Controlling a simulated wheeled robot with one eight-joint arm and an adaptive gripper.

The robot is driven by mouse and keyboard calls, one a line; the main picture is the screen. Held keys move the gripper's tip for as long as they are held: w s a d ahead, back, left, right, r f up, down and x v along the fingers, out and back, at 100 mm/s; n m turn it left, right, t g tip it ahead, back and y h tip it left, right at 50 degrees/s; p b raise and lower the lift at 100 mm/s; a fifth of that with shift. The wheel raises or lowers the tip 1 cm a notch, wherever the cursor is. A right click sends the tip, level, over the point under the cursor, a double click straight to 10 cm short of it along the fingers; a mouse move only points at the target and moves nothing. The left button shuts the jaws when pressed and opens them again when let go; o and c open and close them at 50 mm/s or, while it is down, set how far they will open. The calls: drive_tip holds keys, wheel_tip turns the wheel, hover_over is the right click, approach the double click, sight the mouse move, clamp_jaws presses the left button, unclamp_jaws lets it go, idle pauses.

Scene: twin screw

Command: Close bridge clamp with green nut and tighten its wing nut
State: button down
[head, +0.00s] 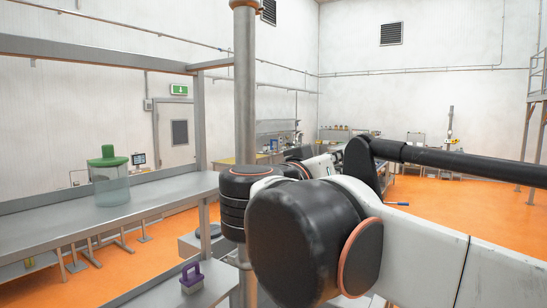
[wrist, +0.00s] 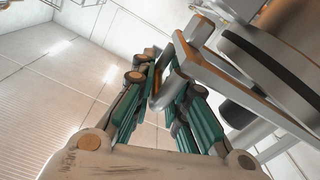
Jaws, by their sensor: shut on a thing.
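In the wrist view my gripper (wrist: 157,75) has its teal, jointed fingers closed around a grey metal bar (wrist: 172,88). The bar belongs to a bent metal bracket (wrist: 250,88) that runs to the lower right. It looks like part of a clamp, but I cannot tell for sure. A large round metal body with a dark band (wrist: 262,62) is just right of the bracket. No green nut or wing nut can be made out. In the head view my arm hides the place where the gripper works.
In the head view a grey metal bench (head: 150,196) at left carries a clear jar with a green lid (head: 110,185). A purple handled object (head: 191,278) sits on a lower surface. A vertical pipe (head: 245,100) stands close to my arm. Orange floor is open at right.

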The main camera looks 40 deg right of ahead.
drive_tip(key=shift+s+d+f, duration=0.1)
drive_tip(key=shift+s+f, duration=0.05)
drive_tip(key=shift+f, duration=0.45)
drive_tip(key=c, duration=1.9)
unclamp_jaws()
drive_tip(key=shift+c, duration=0.2)
drive_tip(key=shift+o, duration=1.3)
drive_tip(key=shift+s, duration=0.35)
drive_tip(key=shift+w, duration=0.15)
drive_tip(key=shift+r, duration=0.2)
